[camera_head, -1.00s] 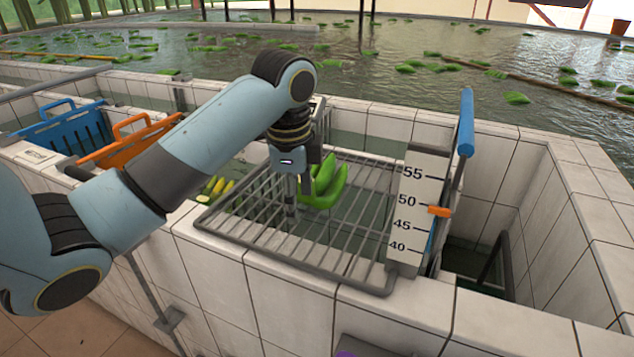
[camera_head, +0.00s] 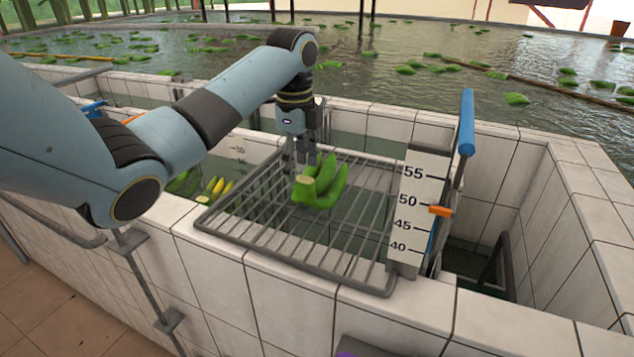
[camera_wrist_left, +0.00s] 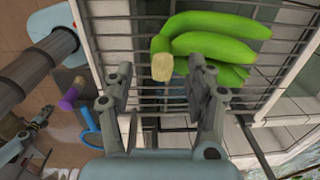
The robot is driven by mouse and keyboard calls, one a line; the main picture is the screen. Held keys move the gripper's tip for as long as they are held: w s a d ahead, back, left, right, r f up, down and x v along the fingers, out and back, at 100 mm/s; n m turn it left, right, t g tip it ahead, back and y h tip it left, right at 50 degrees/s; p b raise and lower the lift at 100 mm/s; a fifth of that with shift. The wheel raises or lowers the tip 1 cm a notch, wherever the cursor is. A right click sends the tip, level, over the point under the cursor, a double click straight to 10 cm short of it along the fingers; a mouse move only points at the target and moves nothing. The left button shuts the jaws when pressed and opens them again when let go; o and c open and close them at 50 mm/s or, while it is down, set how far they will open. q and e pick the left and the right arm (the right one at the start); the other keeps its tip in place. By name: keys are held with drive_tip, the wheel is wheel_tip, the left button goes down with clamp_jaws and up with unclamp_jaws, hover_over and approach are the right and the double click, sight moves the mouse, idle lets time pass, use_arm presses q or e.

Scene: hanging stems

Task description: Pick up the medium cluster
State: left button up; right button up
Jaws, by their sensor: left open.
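A green banana cluster (camera_head: 323,184) with a pale cut stem end lies on the metal rack (camera_head: 258,238). It also shows in the left wrist view (camera_wrist_left: 215,38), its stem end towards my gripper. My left gripper (camera_head: 304,163) points down at the far-left side of the cluster, close to its stem end. In the left wrist view my left gripper (camera_wrist_left: 161,75) is open, with a finger on either side of the stem end's line. Nothing is held between the fingers. My right gripper is not in the head view.
A height scale (camera_head: 415,210) with an orange marker (camera_head: 440,211) and a blue handle (camera_head: 466,122) stands at the rack's right edge. Other green and yellow bananas (camera_head: 215,188) float in the trough left of the rack. White tiled walls (camera_head: 290,295) surround it.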

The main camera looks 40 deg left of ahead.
sight(302, 179)
use_arm(q)
drive_tip(key=f, duration=0.3)
drive_tip(key=shift+w+d+f, duration=0.1)
drive_tip(key=shift+w+f, duration=0.15)
drive_tip(key=shift+c, duration=0.2)
clamp_jaws()
drive_tip(key=shift+r, duration=0.1)
